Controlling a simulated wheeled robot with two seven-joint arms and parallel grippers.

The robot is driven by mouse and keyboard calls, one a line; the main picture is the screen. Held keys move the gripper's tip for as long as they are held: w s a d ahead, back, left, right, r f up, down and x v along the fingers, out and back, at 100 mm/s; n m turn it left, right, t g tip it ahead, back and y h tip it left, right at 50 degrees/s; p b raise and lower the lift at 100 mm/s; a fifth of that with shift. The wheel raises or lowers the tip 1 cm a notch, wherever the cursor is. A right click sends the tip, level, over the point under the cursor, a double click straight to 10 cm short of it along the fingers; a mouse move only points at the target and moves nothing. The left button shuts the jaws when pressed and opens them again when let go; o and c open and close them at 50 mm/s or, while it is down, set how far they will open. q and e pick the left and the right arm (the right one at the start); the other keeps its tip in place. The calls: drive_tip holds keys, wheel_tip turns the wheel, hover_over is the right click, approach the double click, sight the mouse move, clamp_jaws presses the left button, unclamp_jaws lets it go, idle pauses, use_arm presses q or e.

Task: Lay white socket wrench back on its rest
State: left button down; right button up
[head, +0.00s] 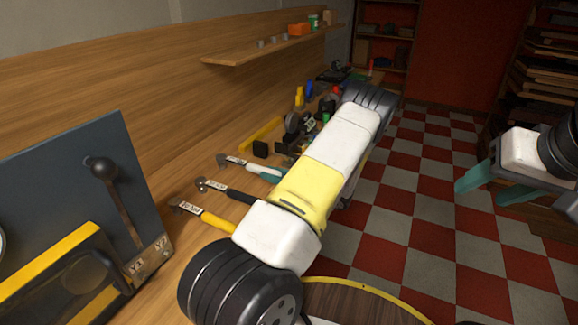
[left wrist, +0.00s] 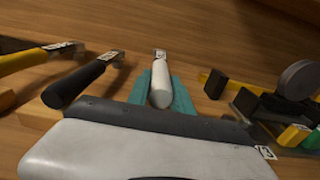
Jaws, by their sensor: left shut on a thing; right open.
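The white socket wrench (head: 258,167) has a pale handle, a metal head and a small tag. It lies out over the wooden bench, its head pointing away to the left. In the left wrist view the white handle (left wrist: 160,88) sits between the teal fingers of my left gripper (left wrist: 161,98), which is shut on it. In the head view that gripper (head: 272,177) shows only in part beside my arm. I cannot tell whether the wrench touches the bench or a rest; no rest under it is clear. My right gripper (head: 482,186) is open and empty over the floor at the right.
A black-handled tool (head: 228,191) and a yellow-handled tool (head: 205,216) lie beside the wrench. Black and yellow objects (left wrist: 248,100) stand on its other side. A dark panel with a lever (head: 118,195) stands at the left. A shelf (head: 265,53) runs along the wall.

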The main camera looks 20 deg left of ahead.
use_arm(q)
drive_tip(key=shift+f, duration=0.7)
drive_tip(key=shift+f, duration=0.5)
drive_tip(key=c, duration=1.1)
unclamp_jaws()
drive_tip(key=shift+f, duration=0.1)
drive_tip(key=shift+c, duration=0.2)
